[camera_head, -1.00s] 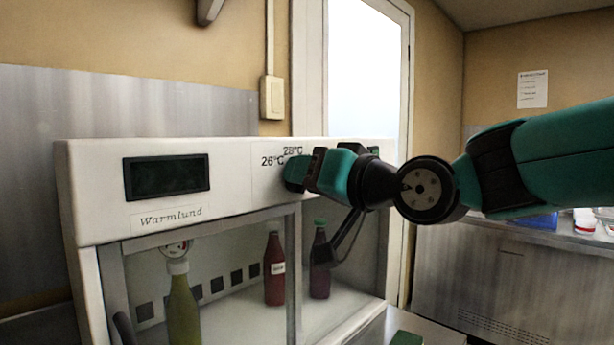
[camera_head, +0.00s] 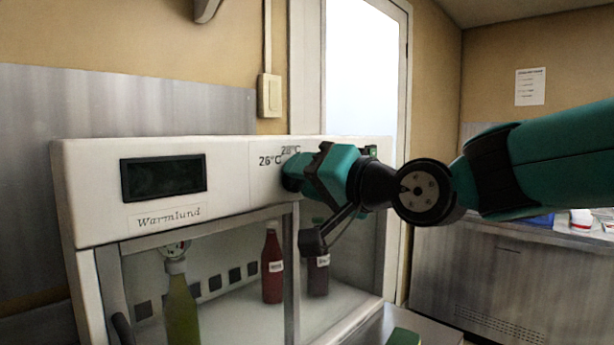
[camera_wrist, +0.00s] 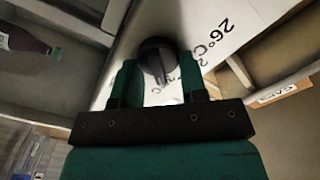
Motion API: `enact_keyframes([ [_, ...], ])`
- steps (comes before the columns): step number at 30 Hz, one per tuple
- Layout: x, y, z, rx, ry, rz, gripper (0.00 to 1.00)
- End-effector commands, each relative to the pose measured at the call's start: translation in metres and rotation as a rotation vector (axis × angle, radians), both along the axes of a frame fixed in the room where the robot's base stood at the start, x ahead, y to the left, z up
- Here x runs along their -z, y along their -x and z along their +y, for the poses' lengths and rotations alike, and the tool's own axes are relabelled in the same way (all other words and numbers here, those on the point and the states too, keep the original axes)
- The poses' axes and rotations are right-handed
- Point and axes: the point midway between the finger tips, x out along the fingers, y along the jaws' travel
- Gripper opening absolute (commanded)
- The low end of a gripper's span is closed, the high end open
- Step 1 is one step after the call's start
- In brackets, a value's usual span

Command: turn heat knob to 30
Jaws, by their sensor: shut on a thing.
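The heat knob (camera_wrist: 157,57) is a dark round knob on the white front panel of the Warmlund cabinet (camera_head: 228,195). It shows between the two green fingers of my gripper (camera_wrist: 158,78) in the wrist view, and the fingers are shut on it. The marks 26°C (camera_head: 270,160) and 28°C (camera_head: 291,150) are printed beside the knob, the second partly covered. I cannot read a 30 mark or tell where the knob points.
A dark display (camera_head: 164,176) is on the panel's left. Behind the cabinet's glass stand a green bottle (camera_head: 181,312), a red bottle (camera_head: 272,268) and a dark bottle (camera_head: 318,275). A steel counter (camera_head: 500,285) with several items is at the right.

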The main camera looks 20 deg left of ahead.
Motion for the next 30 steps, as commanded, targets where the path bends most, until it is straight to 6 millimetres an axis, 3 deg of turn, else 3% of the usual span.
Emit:
enact_keyframes([
  [4,0.001,0.0,0.0,-0.001,0.001,0.003,0.16],
  [5,0.001,0.0,0.0,-0.001,0.001,0.003,0.44],
  [7,0.001,0.0,0.0,-0.001,0.002,0.002,0.6],
  [22,0.0,0.001,-0.005,0.001,0.0,-0.001,0.61],
  [26,0.002,0.008,-0.022,0.002,0.0,-0.001,0.61],
  [30,0.003,0.021,-0.053,0.004,-0.001,-0.001,0.61],
])
